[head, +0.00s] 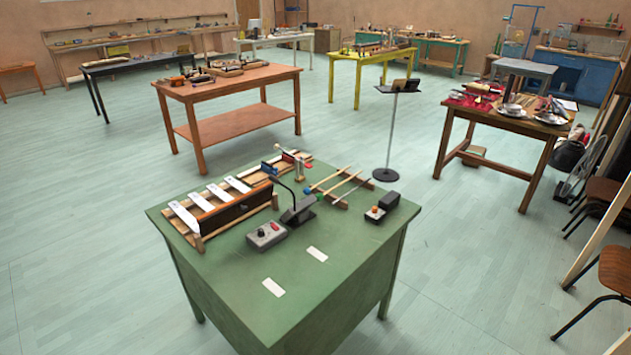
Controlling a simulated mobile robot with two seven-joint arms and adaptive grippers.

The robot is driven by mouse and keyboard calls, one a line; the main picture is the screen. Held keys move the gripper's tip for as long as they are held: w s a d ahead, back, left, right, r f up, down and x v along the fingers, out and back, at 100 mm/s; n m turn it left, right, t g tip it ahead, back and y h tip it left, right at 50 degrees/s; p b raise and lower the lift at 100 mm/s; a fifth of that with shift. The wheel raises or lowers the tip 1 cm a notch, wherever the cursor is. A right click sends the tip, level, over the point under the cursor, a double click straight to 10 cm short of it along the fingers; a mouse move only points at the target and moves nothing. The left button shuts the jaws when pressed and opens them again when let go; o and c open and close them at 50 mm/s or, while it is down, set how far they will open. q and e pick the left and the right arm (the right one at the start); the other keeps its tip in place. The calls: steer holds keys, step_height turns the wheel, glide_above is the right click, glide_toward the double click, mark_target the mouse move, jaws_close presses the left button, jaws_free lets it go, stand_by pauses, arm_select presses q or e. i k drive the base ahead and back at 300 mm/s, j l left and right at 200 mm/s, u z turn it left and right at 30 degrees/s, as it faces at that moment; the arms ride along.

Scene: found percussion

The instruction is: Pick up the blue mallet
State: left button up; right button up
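The green table (330,283) stands in front of me. Several thin sticks, which look like mallets, lie side by side on a low wooden rack at the right of its back half. A small blue head shows at the near left end of one pale stick, and I take this as the blue mallet (308,190). Neither of my grippers is in view.
A wooden instrument with white bars (200,200) fills the table's back left. A grey box with a red button (266,235), a dark lamp-like stand (298,212) and a black box (389,200) stand nearby. The table's front is clear except for two white labels. A music stand (391,125) stands behind.

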mark_target(306, 191)
steer(key=i+l+u, duration=0.25)
steer(key=l, duration=0.35)
steer(key=l+u, duration=0.25)
steer(key=l, duration=0.35)
steer(key=i+l+u, duration=0.1)
steer(key=l+u, duration=0.15)
steer(key=l, duration=0.45)
